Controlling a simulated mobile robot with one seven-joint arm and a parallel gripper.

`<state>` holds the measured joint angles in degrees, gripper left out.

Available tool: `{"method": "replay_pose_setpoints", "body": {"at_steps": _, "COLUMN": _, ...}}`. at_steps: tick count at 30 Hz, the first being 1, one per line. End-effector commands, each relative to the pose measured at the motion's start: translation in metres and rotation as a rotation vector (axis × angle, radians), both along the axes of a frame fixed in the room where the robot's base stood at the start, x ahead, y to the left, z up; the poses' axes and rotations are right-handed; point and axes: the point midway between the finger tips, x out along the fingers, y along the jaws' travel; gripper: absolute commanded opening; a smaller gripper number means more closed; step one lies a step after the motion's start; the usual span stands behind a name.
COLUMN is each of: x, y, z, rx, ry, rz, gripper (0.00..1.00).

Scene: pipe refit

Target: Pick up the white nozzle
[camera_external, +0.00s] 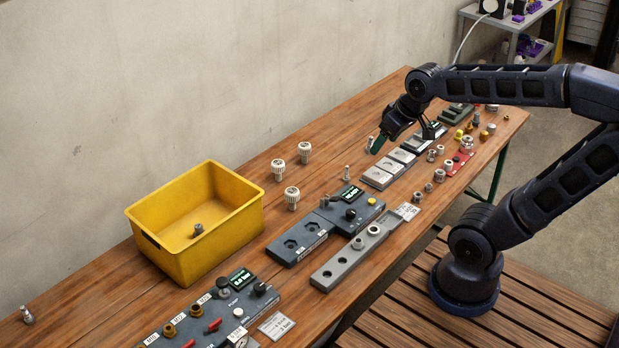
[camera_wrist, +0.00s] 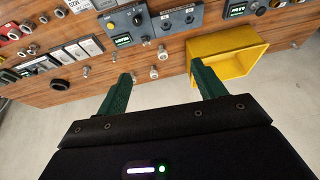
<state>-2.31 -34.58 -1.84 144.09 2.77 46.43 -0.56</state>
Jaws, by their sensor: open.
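Three white nozzles with ribbed collars stand on the wooden bench in the outside view: one at the back (camera_external: 304,152), one left of it (camera_external: 278,168) and one in front (camera_external: 292,198). White nozzles also show small in the wrist view (camera_wrist: 163,53), between and beyond my fingertips. Which one the task means, I cannot tell. My gripper (camera_external: 377,144) is open, with green fingers, above the bench to the right of the nozzles and apart from them. In the wrist view its fingers (camera_wrist: 162,74) are spread with nothing held between them.
A yellow bin (camera_external: 165,208) with a grey fitting inside stands left of the nozzles. A dark panel with a display (camera_external: 345,212) and a grey holed bar (camera_external: 330,275) lie in front. Small metal fittings stand near my gripper. The wall runs behind the bench (camera_external: 115,290).

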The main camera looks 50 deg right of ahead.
Motion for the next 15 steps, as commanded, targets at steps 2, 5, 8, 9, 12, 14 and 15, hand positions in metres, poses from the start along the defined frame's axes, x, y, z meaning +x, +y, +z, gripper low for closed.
{"method": "replay_pose_setpoints", "body": {"at_steps": 2, "x": 0.021, "y": 0.003, "z": -0.010, "rx": 0.017, "ry": 0.002, "rz": 0.000, "gripper": 0.69}}
{"method": "replay_pose_setpoints", "body": {"at_steps": 5, "x": 0.045, "y": 0.006, "z": -0.021, "rx": 0.037, "ry": -0.005, "rz": -0.008, "gripper": 0.69}}
{"method": "replay_pose_setpoints", "body": {"at_steps": 8, "x": 0.070, "y": 0.010, "z": -0.033, "rx": 0.053, "ry": -0.013, "rz": -0.017, "gripper": 0.69}}
{"method": "replay_pose_setpoints", "body": {"at_steps": 9, "x": 0.080, "y": 0.011, "z": -0.039, "rx": 0.059, "ry": -0.016, "rz": -0.021, "gripper": 0.69}}
{"method": "replay_pose_setpoints", "body": {"at_steps": 12, "x": 0.103, "y": 0.014, "z": -0.054, "rx": 0.070, "ry": -0.023, "rz": -0.033, "gripper": 0.69}}
{"method": "replay_pose_setpoints", "body": {"at_steps": 14, "x": 0.116, "y": 0.015, "z": -0.064, "rx": 0.076, "ry": -0.027, "rz": -0.041, "gripper": 0.69}}
{"method": "replay_pose_setpoints", "body": {"at_steps": 15, "x": 0.125, "y": 0.016, "z": -0.070, "rx": 0.078, "ry": -0.030, "rz": -0.047, "gripper": 0.69}}
